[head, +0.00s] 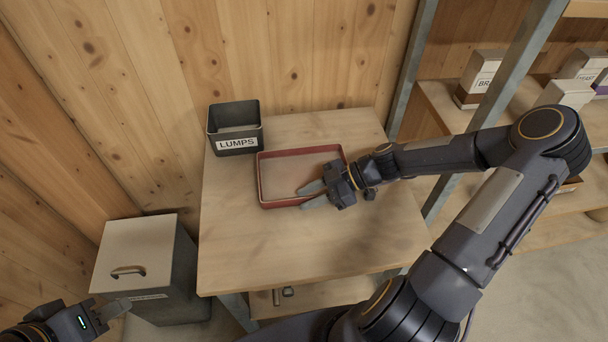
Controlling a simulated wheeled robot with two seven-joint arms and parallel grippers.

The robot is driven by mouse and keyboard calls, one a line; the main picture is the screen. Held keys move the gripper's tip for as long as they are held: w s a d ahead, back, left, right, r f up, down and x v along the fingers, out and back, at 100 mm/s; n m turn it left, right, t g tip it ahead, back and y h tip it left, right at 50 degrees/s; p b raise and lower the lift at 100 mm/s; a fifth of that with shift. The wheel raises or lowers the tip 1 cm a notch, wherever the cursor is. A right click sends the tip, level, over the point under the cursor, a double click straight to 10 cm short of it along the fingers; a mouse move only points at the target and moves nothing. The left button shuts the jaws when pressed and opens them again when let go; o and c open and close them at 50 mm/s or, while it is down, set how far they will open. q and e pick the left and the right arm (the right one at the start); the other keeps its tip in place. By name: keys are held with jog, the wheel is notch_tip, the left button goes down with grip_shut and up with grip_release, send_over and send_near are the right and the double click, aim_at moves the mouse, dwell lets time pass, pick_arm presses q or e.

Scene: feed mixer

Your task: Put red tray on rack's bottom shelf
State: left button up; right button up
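The red tray (259,184) lies flat on the wooden table and looks empty, with a pale inside. My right gripper (303,197) reaches in from the right at the tray's front right corner. Its two fingers are spread with a gap between them, near the front rim; whether they touch it I cannot tell. The rack (407,75) stands at the right with metal posts and wooden shelves. Its lowest visible shelf (545,233) is partly hidden behind my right arm. My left gripper (112,310) is at the bottom left corner, away from the tray; its finger gap is unclear.
A dark bin labelled LUMPS (236,146) stands at the tray's back left. The wooden table (300,250) is clear in front. A lidded grey bin (150,255) stands on the floor at left. Boxes (480,78) sit on the rack's middle shelf.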

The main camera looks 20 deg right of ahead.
jog(key=shift+a+f, duration=0.1)
jog(key=shift+a, duration=0.05)
grip_shut()
dwell(0.4)
